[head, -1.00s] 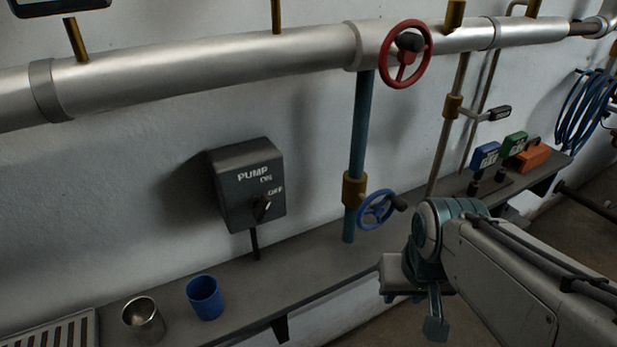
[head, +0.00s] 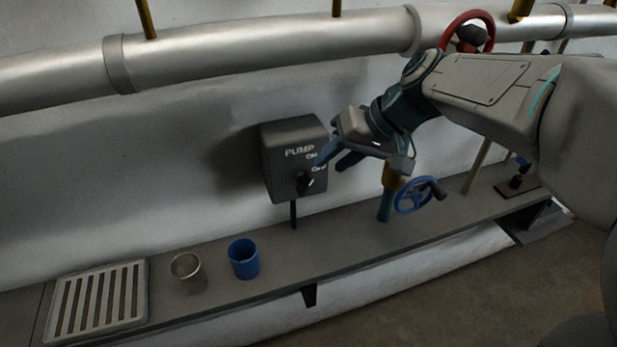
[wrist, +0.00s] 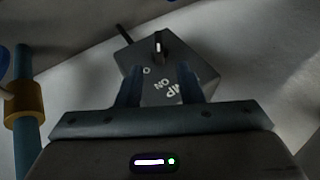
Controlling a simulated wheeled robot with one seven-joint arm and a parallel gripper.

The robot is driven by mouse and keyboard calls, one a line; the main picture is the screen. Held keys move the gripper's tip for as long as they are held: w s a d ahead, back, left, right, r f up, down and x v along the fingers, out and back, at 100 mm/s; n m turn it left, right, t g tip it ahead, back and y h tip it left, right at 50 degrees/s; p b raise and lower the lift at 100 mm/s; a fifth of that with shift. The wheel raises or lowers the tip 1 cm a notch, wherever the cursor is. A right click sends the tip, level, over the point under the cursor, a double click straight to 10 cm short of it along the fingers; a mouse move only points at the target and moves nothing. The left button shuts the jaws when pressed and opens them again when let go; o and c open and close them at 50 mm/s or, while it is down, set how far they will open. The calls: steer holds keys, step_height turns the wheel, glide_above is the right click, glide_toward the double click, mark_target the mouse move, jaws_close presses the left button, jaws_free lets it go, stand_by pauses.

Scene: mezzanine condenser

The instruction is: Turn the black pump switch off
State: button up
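The black pump switch is a dark box (head: 282,165) on the wall, marked PUMP, ON and OFF, with a knob (head: 305,184) low on its front. In the wrist view the knob (wrist: 159,47) shows a white line, and the box (wrist: 143,62) lies ahead of my fingers. Which mark the knob points to is too small to tell. My gripper (head: 332,164) is open and empty, just right of the box face in the head view. In the wrist view the knob lies beyond the fingertips, roughly between them in line, and appears apart from them.
A blue valve wheel (head: 415,196) on a blue pipe stands right of the box, below my arm. A red wheel (head: 468,30) sits above, by the large pipe (head: 260,45). A blue cup (head: 243,259), metal cup (head: 187,271) and slotted tray (head: 97,303) are on the shelf.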

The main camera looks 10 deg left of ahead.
mark_target(314, 177)
steer(key=x, duration=0.9)
steer(key=shift+f+p, duration=0.2)
steer(key=shift+p, duration=0.15)
jaws_close()
